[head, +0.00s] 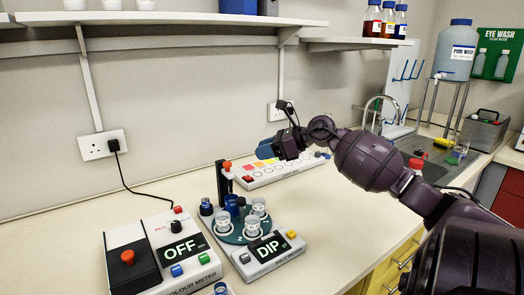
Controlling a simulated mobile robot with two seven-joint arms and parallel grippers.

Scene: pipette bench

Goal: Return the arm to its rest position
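My dark purple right arm (370,160) reaches in from the lower right corner of the head view, bent at the elbow. Its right gripper (270,148) hangs in the air over the back of the bench, above the white panel with coloured patches (285,172). A blue piece shows at the gripper's end; I cannot tell whether it is a fingertip or a held thing. The finger opening is not clear from this angle. My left arm and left gripper are not in view.
A colour meter reading OFF (165,255) and a device reading DIP (275,250) with several clear cups stand at the front. A shelf (150,19) hangs above. A sink tap (382,105) and a water tank (455,50) are at the right. Bench between panel and sink is mostly clear.

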